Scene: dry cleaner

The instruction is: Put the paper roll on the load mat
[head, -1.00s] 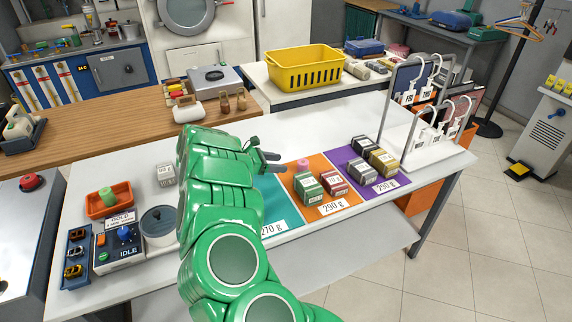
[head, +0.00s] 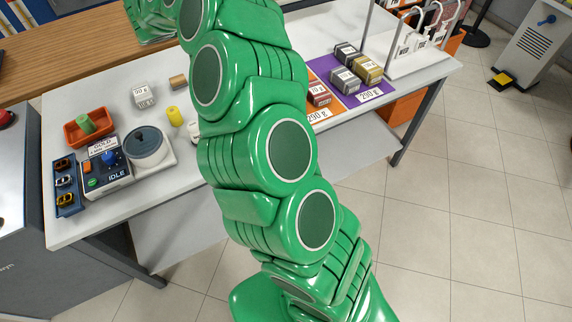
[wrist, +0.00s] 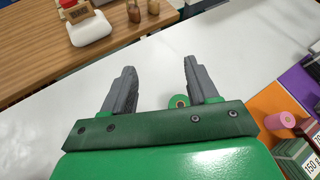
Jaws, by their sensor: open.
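My gripper (wrist: 158,72) is open and empty in the wrist view, its two grey fingers pointing over the white table. A small green roll with a brown core (wrist: 180,101) shows close beside the right finger's base, partly hidden by my gripper. A pink roll (wrist: 280,122) stands on the orange mat (wrist: 268,103). In the head view a green roll (head: 85,124) sits in an orange tray and a yellow roll (head: 174,116) stands on the table. I cannot tell which is the paper roll or which mat is the load mat. My arm hides the teal mat.
Weight blocks (head: 345,78) crowd the purple mat (head: 375,94). A hook rack (head: 418,50) stands at the right end.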

